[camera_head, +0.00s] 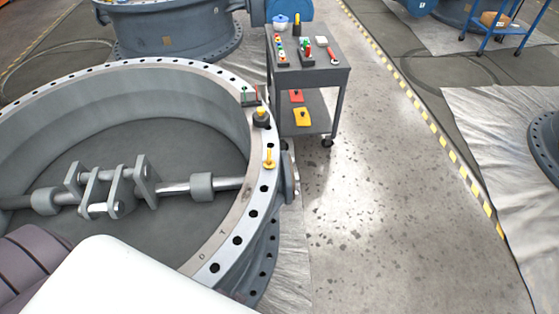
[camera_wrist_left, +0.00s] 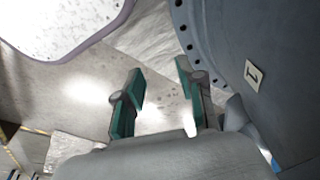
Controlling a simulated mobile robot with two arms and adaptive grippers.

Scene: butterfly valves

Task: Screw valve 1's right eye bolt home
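Valve 1 (camera_head: 228,225) is a large grey ring body with a bolt-holed flange; its side, with a label "1" (camera_wrist_left: 252,75), fills the right of the left wrist view. A yellow eye bolt (camera_head: 268,157) stands upright on the flange's right side in the head view. I cannot tell how deep its thread sits. My left gripper (camera_wrist_left: 160,68) shows only in its wrist view: its teal fingers are apart, with nothing between them, beside the valve's outer wall. My right gripper is in neither view.
On the flange, beyond the eye bolt, sit a black-and-yellow piece (camera_head: 261,117) and a small green-and-red item (camera_head: 249,97).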

